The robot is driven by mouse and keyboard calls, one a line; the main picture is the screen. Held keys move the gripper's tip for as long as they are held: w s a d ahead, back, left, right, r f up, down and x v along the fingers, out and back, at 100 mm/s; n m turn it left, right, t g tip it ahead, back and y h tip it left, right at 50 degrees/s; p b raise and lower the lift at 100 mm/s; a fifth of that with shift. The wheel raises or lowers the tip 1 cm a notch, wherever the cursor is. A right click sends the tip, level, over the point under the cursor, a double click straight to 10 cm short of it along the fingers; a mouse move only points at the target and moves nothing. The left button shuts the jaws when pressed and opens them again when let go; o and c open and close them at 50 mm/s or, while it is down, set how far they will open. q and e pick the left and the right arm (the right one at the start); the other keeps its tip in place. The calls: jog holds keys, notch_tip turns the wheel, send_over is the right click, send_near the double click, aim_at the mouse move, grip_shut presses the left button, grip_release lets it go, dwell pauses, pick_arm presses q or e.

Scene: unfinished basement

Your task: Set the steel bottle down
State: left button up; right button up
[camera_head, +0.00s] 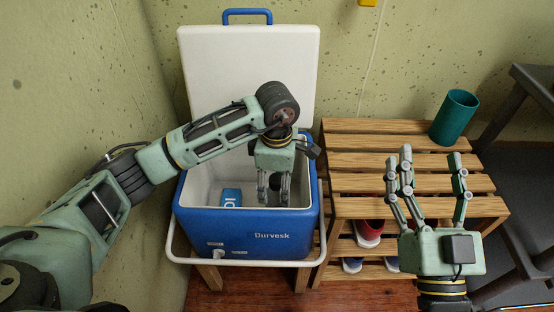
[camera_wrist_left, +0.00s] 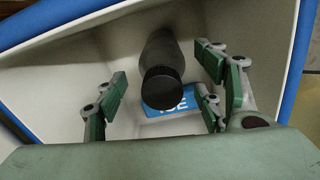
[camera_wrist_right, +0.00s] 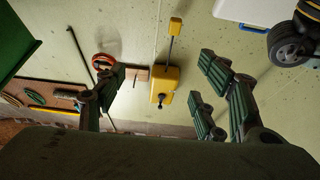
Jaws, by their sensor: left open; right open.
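The steel bottle (camera_wrist_left: 160,50) is dark grey with a black cap and is inside the blue cooler (camera_head: 245,222). In the left wrist view its cap end points toward the camera, beside a blue ice pack (camera_wrist_left: 172,104). I cannot tell whether it stands or leans. My left gripper (camera_head: 273,192) reaches down into the open cooler, and hides most of the bottle in the head view. Its fingers (camera_wrist_left: 158,98) are spread on both sides of the bottle with visible gaps. My right gripper (camera_head: 431,170) is open and empty above the slatted bench.
The white cooler lid (camera_head: 248,70) stands open against the wall. The wooden slatted bench (camera_head: 365,160) is to the right, with a teal cup (camera_head: 454,117) at its back right. Shoes (camera_head: 369,232) sit on its lower shelf. A dark chair (camera_head: 515,170) stands at the far right.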

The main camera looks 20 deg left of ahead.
pick_arm(q)
notch_tip(320, 180, up, 8)
jog(key=shift+f+p, duration=0.25)
jog(key=shift+p, duration=0.65)
jog(key=shift+r, duration=0.3)
pick_arm(e)
notch_tip(320, 180, down, 11)
jog(key=d+g+h, duration=0.1)
jog(key=g+h, duration=0.1)
jog(key=g, duration=0.3)
jog(key=shift+w+d+g, duration=0.15)
jog(key=shift+w+g, duration=0.25)
jog(key=shift+r, duration=0.15)
jog(key=shift+c, duration=0.5)
